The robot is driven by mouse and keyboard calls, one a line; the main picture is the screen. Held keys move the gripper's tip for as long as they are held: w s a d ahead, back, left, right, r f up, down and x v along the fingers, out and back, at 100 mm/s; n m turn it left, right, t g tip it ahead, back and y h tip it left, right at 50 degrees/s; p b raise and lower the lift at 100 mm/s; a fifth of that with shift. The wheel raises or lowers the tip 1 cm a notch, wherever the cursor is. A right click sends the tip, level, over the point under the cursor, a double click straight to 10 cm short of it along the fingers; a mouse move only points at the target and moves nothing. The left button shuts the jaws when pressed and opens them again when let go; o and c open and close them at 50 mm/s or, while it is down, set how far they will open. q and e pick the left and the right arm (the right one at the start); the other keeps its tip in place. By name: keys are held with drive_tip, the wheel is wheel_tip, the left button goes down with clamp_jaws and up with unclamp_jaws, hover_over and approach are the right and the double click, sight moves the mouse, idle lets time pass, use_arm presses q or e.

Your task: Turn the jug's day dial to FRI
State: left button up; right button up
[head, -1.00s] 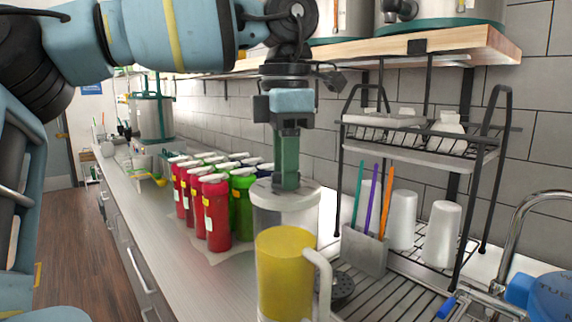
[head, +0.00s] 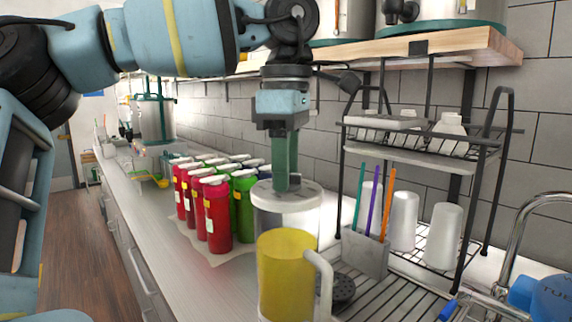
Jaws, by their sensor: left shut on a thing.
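The jug (head: 285,275) is clear, holds yellow liquid and has a handle on its right side. It stands upright on the counter at the bottom middle. A pale round disc, the day dial (head: 305,200), sits on top; I cannot read any day on it. My left gripper (head: 286,188) points straight down onto the disc's middle, its green fingers shut on the dial's centre, which they hide.
Several red, green and dark bottles (head: 217,215) stand close on the jug's left. A dish rack (head: 420,150) with white cups stands to the right. A blue object lettered TUE (head: 548,298) is at the lower right, near a tap (head: 515,240).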

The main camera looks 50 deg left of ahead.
use_arm(q)
drive_tip(key=o, duration=1)
drive_tip(key=shift+c, duration=0.2)
drive_tip(key=shift+r, duration=0.1)
drive_tip(key=shift+r, duration=3.85)
